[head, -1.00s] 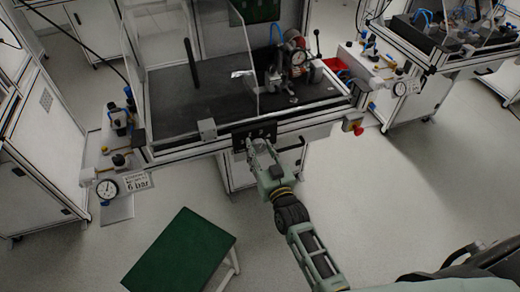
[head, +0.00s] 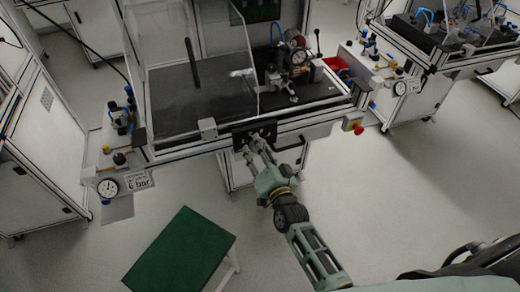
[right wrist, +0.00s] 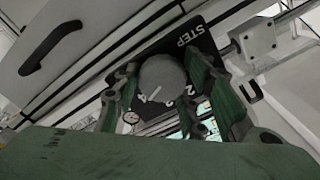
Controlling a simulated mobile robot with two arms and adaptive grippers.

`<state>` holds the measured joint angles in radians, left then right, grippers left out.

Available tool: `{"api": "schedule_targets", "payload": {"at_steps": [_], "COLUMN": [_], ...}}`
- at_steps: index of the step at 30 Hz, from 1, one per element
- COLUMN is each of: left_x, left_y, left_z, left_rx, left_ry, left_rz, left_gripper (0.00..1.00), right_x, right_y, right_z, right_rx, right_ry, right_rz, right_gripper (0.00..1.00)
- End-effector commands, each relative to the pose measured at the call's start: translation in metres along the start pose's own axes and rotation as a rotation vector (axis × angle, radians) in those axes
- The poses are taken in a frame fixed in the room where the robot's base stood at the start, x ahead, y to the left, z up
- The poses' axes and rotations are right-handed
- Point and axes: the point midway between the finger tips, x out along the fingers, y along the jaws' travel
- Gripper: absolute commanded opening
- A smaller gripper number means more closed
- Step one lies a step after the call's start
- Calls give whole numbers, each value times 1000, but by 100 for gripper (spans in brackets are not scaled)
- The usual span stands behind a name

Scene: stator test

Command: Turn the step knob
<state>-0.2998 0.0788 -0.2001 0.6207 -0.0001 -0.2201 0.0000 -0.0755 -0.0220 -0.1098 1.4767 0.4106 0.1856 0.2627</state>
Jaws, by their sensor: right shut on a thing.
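The step knob (right wrist: 163,78) is a round grey knob with a pale pointer line. It sits on a black panel (right wrist: 196,52) marked "STEP" and numbers in the right wrist view. In the head view, the black panel (head: 240,135) is on the front edge of the workbench. My right gripper (head: 256,145) reaches up to this panel. In the right wrist view, its green and dark fingers (right wrist: 166,88) are on both sides of the knob, shut on it. The pointer slants toward the lower-left side of the knob. In the head view, the fingers partly hide the knob. My left gripper is not in view.
The workbench has a clear guard (head: 195,65) and a gauge fixture (head: 293,60) on top. A red stop button (head: 358,130) is at its right front. A black drawer handle (right wrist: 50,48) is near the knob. A green-topped stool (head: 180,250) stands on open floor.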

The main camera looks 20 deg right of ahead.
Motion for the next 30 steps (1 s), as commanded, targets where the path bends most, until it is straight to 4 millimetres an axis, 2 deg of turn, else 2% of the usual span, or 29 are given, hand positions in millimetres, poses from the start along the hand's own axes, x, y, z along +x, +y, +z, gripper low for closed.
{"api": "schedule_targets", "payload": {"at_steps": [16,17,18,22,30], "left_x": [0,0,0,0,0], "left_y": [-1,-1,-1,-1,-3], "left_z": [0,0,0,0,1], "left_rx": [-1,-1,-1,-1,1], "left_ry": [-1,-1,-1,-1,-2], "left_rz": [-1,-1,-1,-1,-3], "left_gripper": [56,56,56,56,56], "right_x": [-1,-1,-1,-1,-1], "right_y": [3,3,3,3,1], "right_z": [2,2,2,2,1], "right_rx": [26,26,26,25,25], "right_ry": [-5,-5,-5,-5,-2], "right_rz": [6,6,6,5,2], "right_gripper": [12,41,44,56,56]}}
